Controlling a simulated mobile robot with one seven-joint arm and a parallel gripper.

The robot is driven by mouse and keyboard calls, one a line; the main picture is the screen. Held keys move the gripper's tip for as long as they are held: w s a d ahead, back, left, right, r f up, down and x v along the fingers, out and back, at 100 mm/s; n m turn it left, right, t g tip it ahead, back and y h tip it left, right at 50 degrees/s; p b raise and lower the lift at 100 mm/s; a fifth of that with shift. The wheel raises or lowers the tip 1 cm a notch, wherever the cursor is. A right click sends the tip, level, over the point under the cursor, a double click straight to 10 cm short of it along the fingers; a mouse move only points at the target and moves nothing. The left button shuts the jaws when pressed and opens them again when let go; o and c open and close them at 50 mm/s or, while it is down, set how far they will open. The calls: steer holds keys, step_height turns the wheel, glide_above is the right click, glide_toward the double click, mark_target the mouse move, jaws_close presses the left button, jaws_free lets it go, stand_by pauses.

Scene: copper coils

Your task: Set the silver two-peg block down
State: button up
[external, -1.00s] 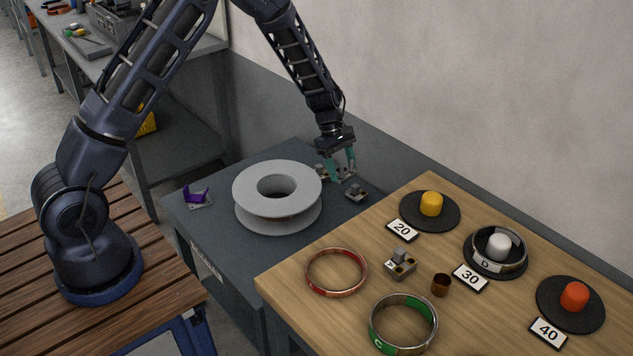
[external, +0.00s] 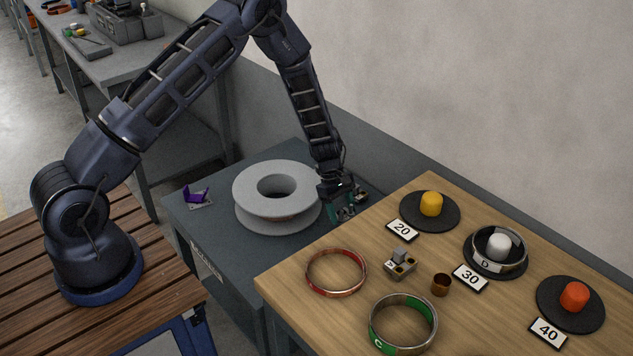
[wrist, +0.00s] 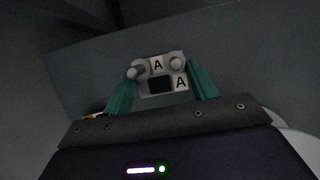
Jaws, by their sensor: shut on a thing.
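In the wrist view the silver two-peg block (wrist: 160,88) sits between the teal fingertips of my gripper (wrist: 160,78). It has two round pegs, a dark square recess and "A" labels. In the external view the fingers and wrist largely hide the block. I cannot tell whether it touches the tabletop.
A large grey spool (external: 277,190) stands just left of my gripper. A purple piece (external: 196,195) is far left. The wooden table (external: 300,310) at right holds a red ring (external: 336,291), a green ring (external: 385,335) and pegged discs.

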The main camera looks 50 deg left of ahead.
mark_target(341, 220)
steer(key=shift+f, duration=2.05)
steer(key=shift+f, duration=0.15)
steer(key=o, duration=1.3)
